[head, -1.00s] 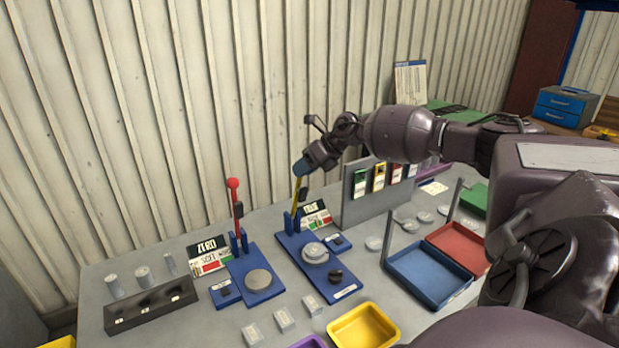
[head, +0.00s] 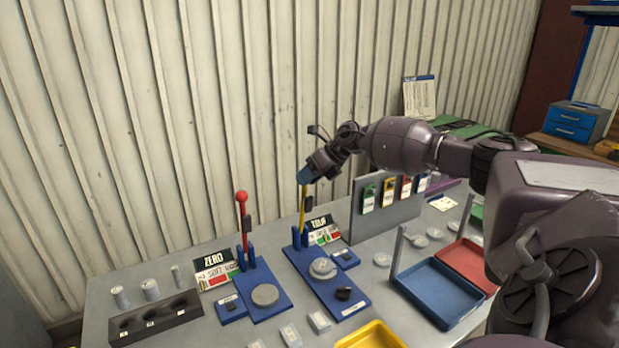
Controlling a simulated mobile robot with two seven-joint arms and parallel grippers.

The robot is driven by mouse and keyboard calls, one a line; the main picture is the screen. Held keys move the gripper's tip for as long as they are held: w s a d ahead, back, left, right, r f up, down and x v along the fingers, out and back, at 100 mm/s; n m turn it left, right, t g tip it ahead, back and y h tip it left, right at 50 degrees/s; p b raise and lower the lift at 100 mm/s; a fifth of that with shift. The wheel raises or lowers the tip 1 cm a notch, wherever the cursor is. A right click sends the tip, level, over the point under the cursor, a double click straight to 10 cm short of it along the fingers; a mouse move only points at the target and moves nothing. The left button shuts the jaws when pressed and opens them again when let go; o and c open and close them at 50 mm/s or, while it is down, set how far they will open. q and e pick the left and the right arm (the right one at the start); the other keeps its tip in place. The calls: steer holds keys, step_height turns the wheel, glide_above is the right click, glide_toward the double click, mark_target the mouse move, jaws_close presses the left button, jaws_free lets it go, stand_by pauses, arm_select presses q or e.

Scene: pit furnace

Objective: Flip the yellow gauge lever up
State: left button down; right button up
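The yellow gauge lever (head: 303,211) stands nearly upright on its blue gauge base (head: 332,283), with a small black block on its shaft. My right gripper (head: 306,176) is at the top of the yellow lever, and a blue part shows at the gripper's tip. The fingers are too small and partly hidden, so I cannot tell whether they are open or shut on it. A display (head: 321,227) reading what looks like "ZERO" stands behind the lever. My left gripper is not in view.
A second gauge with a red-knobbed lever (head: 242,213) stands upright to the left. A grey panel with colored tags (head: 358,224) stands close to the right. A blue tray (head: 437,293), a red tray (head: 466,262) and a yellow bin (head: 371,337) lie nearer. A corrugated wall is behind.

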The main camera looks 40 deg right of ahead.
steer(key=o, duration=0.4)
steer(key=shift+w+a, duration=0.1)
steer(key=shift+w, duration=0.4)
steer(key=shift+o, duration=0.2)
steer(key=shift+s, duration=0.2)
steer(key=shift+s+d+r, duration=0.2)
steer(key=shift+d+r, duration=0.15)
steer(key=shift+d, duration=0.05)
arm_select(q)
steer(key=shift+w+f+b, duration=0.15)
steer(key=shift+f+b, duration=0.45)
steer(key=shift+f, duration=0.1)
arm_select(e)
steer(key=v, duration=0.9)
steer(key=shift+s+r, duration=0.3)
